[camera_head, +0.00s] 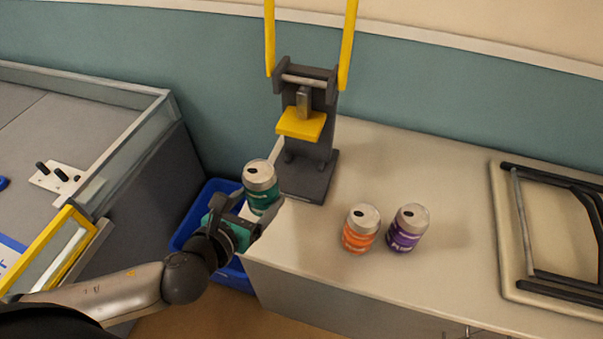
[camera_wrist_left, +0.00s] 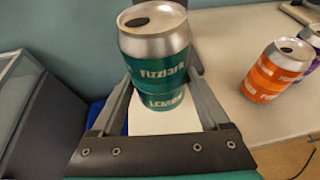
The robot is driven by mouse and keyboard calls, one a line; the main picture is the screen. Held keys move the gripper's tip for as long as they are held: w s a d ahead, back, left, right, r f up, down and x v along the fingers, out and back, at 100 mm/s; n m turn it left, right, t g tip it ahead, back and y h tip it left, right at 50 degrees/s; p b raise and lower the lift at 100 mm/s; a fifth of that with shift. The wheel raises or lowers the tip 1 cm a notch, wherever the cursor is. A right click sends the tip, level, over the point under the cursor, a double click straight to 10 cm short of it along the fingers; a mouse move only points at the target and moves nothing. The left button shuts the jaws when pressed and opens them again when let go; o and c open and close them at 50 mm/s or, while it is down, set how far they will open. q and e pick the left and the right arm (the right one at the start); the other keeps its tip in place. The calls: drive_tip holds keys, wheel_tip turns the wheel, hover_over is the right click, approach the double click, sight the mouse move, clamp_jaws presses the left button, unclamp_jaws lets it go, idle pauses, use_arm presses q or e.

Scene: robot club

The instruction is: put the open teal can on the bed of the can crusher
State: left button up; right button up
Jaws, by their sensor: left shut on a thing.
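The teal can (camera_head: 261,186) is upright with a dark opening in its silver top. My left gripper (camera_head: 250,211) is shut on it and holds it at the left edge of the counter, left of the can crusher. In the left wrist view the teal can (camera_wrist_left: 158,65) stands between the two fingers of the gripper (camera_wrist_left: 160,105). The can crusher (camera_head: 308,125) has a dark grey frame, a yellow press plate (camera_head: 301,123) raised above its bed, and yellow handle bars (camera_head: 347,45) pointing up. The bed (camera_head: 305,180) looks empty. My right gripper is not in view.
An orange can (camera_head: 360,233) and a purple can (camera_head: 406,232) stand on the counter (camera_head: 430,180), right of the crusher. A blue bin (camera_head: 188,229) is on the floor below the teal can. A tray with dark bars (camera_head: 510,270) lies at the right.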

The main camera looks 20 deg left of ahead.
sight(255, 215)
use_arm(q)
drive_tip(key=shift+m+h, duration=0.5)
drive_tip(key=shift+h, duration=0.2)
drive_tip(key=f, duration=0.1)
drive_tip(key=s+f, duration=0.2)
drive_tip(key=shift+a+f, duration=0.2)
drive_tip(key=shift+a, duration=0.2)
drive_tip(key=w+d, duration=0.1)
drive_tip(key=w, duration=0.3)
drive_tip(key=w+d, duration=0.1)
drive_tip(key=w, duration=0.3)
drive_tip(key=w+d, duration=0.1)
drive_tip(key=w, duration=0.4)
drive_tip(key=shift+w+d, duration=0.15)
drive_tip(key=shift+w, duration=0.5)
drive_tip(key=w, duration=0.1)
drive_tip(key=w+d+b, duration=0.1)
drive_tip(key=w, duration=0.1)
drive_tip(key=shift+w, duration=0.25)
drive_tip(key=shift+s+a+f+b, duration=0.15)
drive_tip(key=shift+f+b, duration=0.25)
drive_tip(key=shift+f, duration=0.5)
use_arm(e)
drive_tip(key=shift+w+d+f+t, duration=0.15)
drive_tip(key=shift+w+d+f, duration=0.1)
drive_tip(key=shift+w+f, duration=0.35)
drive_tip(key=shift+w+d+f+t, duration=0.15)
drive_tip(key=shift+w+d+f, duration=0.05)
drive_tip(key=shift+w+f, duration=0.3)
